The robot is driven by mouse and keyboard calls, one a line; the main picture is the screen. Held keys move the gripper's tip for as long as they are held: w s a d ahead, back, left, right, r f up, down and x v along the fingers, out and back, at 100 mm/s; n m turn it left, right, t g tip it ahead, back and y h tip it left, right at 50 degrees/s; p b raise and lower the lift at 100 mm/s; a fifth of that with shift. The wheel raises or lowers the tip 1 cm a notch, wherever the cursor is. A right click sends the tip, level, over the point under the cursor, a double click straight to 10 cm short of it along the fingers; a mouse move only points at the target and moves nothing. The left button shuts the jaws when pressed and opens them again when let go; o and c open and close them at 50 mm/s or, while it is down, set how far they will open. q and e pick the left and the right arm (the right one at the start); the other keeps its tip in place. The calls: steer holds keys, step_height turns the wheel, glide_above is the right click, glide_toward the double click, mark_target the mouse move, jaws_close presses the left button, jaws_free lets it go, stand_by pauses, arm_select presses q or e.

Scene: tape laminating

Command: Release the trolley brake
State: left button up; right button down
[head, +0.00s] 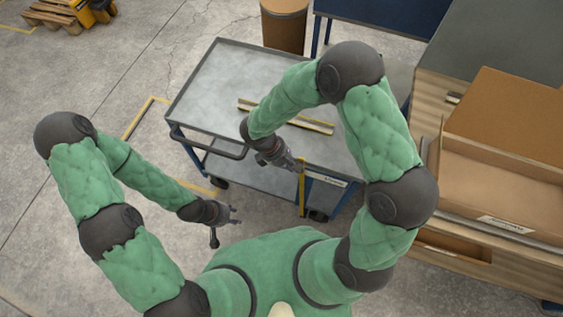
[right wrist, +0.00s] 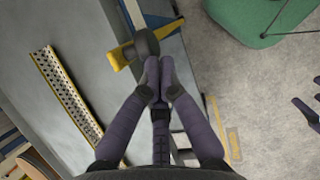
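The trolley (head: 205,85) has a grey top, a lower shelf and a blue frame. An upright yellow bar (head: 302,190) shows at its near side in the head view. In the right wrist view, a yellow lever (right wrist: 122,56) with a dark rounded grip (right wrist: 147,42) lies at the trolley's edge. My right gripper (right wrist: 160,65) has its fingertips together, just short of the dark grip; I cannot tell whether they touch it. It also shows in the head view (head: 292,163). My left gripper (head: 234,214) is open and empty, left of the trolley's near end, above the floor.
A long yellow-edged strip (head: 262,111) lies on the trolley top. A dark push handle (head: 215,153) sticks out at its left end. A workbench with a cardboard box (head: 510,115) stands at the right. A brown drum (head: 284,25) stands behind.

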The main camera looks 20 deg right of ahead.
arm_select(q)
steer(key=shift+a+f+b, duration=0.1)
steer(key=shift+f+b, duration=0.35)
steer(key=shift+b, duration=0.05)
arm_select(e)
steer(key=s+d, duration=0.5)
steer(key=d, duration=0.2)
steer(key=shift+s+d+r+t+y, duration=0.2)
steer(key=shift+t+y, duration=0.1)
steer(key=shift+y, duration=0.1)
steer(key=shift+f, duration=0.1)
arm_select(q)
steer(key=shift+r, duration=0.1)
steer(key=p+v, duration=0.5)
steer(key=shift+r, duration=0.1)
arm_select(e)
steer(key=a+v, duration=0.1)
steer(key=v, duration=1.2)
steer(key=shift+w, duration=0.35)
steer(key=shift+a, duration=0.15)
